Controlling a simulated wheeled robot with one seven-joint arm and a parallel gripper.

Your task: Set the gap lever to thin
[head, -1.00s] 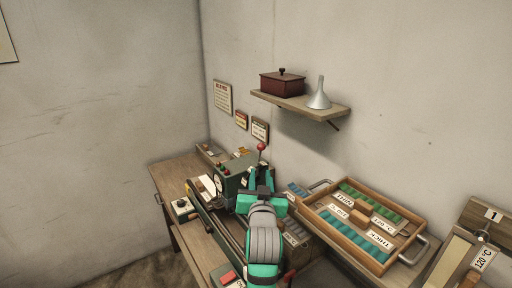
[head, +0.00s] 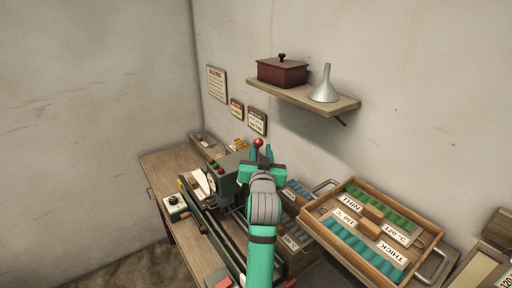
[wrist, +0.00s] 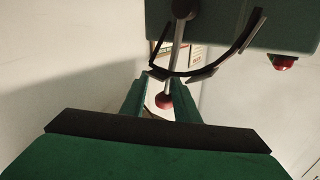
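The gap lever is a metal rod with a red ball knob (head: 258,143) on the green machine (head: 226,170). In the wrist view the lever's rod (wrist: 178,50) runs from its pivot past a curved dark guide (wrist: 225,58) to the red knob (wrist: 164,101). My gripper (head: 262,158) is at the lever in the head view. In the wrist view its two fingers (wrist: 160,98) stand apart, one on each side of the knob, with the knob closer to the right finger. I cannot tell whether they touch it. The guide's markings are not readable.
A wooden tray (head: 345,254) with labelled blue and green pieces lies right of my arm. A shelf (head: 300,97) with a dark red box (head: 282,71) and a funnel (head: 325,86) hangs above. Small signs (head: 217,84) are on the wall behind the machine.

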